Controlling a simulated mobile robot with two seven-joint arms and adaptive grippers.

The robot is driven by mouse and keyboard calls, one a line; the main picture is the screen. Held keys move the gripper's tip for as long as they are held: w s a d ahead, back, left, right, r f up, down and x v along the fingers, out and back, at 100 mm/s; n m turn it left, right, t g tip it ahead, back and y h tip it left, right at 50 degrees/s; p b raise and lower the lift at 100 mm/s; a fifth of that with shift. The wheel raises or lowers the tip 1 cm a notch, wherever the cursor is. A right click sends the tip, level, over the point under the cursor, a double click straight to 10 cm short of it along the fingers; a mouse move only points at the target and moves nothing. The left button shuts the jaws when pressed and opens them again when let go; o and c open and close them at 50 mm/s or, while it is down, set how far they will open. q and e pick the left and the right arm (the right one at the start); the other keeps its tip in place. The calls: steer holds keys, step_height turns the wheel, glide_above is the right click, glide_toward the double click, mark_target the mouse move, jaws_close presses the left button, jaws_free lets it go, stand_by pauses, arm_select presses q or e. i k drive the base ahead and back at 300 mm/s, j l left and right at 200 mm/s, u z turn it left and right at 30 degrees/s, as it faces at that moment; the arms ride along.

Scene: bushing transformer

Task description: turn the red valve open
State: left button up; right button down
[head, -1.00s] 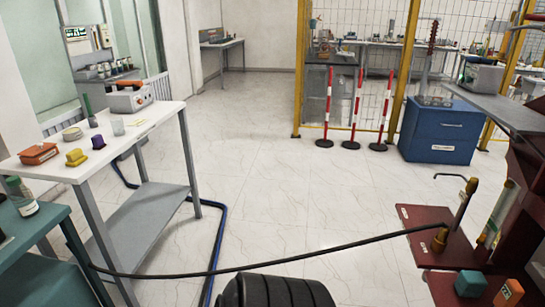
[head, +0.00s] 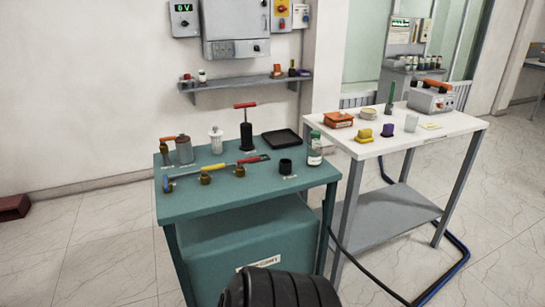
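On the teal cabinet (head: 215,200) stands a row of small brass valves with coloured levers. The red valve (head: 250,161) is at the right end of the row, its red lever lying nearly level and roughly along the row. A yellow-levered valve (head: 205,174) is in the middle and a blue-levered valve (head: 168,184) at the left end. The levers are too small to read their exact open or shut position. Neither of my grippers is in view, and nothing touches the valves.
Behind the valves stand a black post with a red T-handle (head: 246,124), a white ribbed jar (head: 216,140), a grey canister (head: 184,150) and a black tray (head: 282,140). A white table (head: 450,124) stands beside the cabinet.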

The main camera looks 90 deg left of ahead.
mark_target(240, 162)
steer(key=u, duration=2.95)
